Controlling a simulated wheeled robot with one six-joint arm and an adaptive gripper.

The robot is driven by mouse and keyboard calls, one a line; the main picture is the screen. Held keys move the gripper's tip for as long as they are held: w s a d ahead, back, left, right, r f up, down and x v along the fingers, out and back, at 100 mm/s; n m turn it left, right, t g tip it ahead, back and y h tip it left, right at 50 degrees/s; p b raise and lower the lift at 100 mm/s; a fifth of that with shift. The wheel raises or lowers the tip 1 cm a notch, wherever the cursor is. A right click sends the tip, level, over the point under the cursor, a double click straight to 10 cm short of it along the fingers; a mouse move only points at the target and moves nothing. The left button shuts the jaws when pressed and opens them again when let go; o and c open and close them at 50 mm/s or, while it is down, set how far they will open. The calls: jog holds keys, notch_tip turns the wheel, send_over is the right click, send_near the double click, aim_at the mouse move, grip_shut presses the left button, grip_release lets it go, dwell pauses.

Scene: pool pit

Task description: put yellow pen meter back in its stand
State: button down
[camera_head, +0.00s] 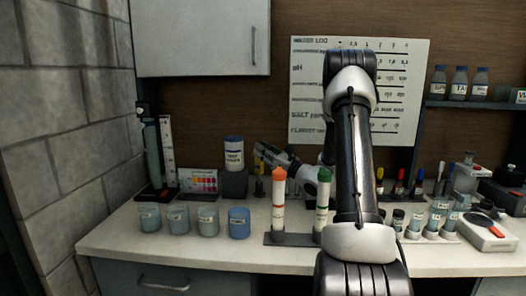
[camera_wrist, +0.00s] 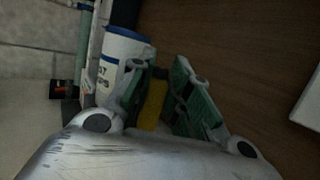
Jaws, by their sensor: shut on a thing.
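My gripper (camera_wrist: 158,88) is shut on the yellow pen meter (camera_wrist: 152,106), whose yellow body shows between the green-grey fingers in the wrist view. The stand (camera_head: 290,239) is a low grey rack at the counter's front. It holds an orange-capped pen meter (camera_head: 279,200) and a green-capped pen meter (camera_head: 321,205), both upright. My arm hides the stand's right part.
A white tub (camera_head: 234,154) stands on a dark block (camera_head: 234,185) near my gripper. Several jars (camera_head: 208,220) line the left front. Sample bottles (camera_head: 438,215) and a scale (camera_head: 487,231) are at the right. A wall chart (camera_head: 400,100) hangs behind my arm.

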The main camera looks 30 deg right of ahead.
jog(key=shift+f, duration=0.1)
jog(key=shift+f, duration=1.75)
dwell(0.3)
jog(key=c, duration=1.3)
grip_release()
jog(key=shift+o, duration=0.2)
notch_tip(320, 180, up, 7)
jog(key=shift+f, duration=0.1)
